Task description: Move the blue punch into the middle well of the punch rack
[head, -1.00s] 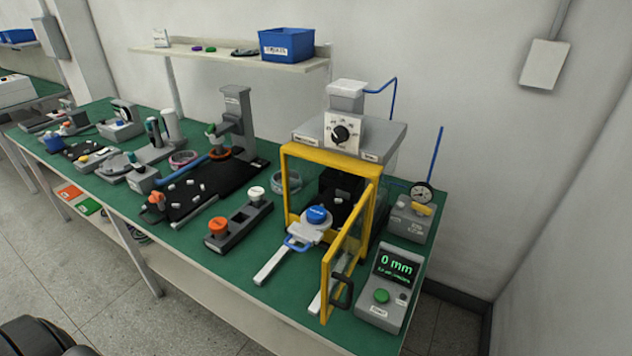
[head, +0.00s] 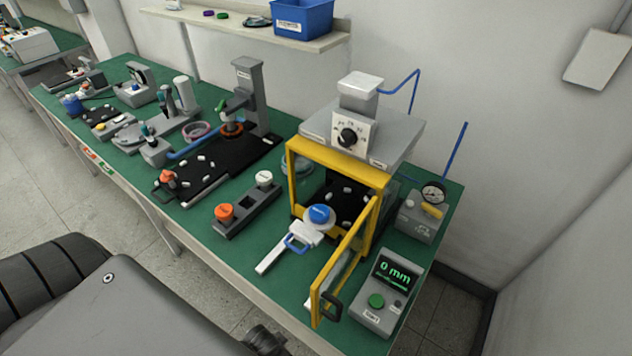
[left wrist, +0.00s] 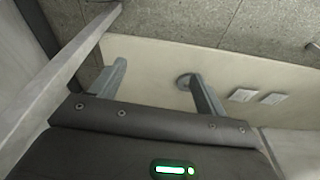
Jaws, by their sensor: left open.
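The blue punch (head: 320,214) sits on a round light-grey seat at the front of the yellow-framed press (head: 338,160), whose door stands open. The punch rack (head: 234,221) is a dark grey block left of the press. An orange punch (head: 225,211) stands in its near-left well and a white punch (head: 264,178) in its far-right well. Its middle well (head: 246,201) looks empty. My left gripper (left wrist: 158,80) shows in the left wrist view, open and empty, away from the bench objects. My right gripper is not in view.
The open yellow door (head: 345,262) juts toward the bench's front edge. A grey control box (head: 388,295) reading 0 mm stands right of it. A black mat with small white pieces (head: 205,180) lies left of the rack. Green bench top is clear in front of the rack.

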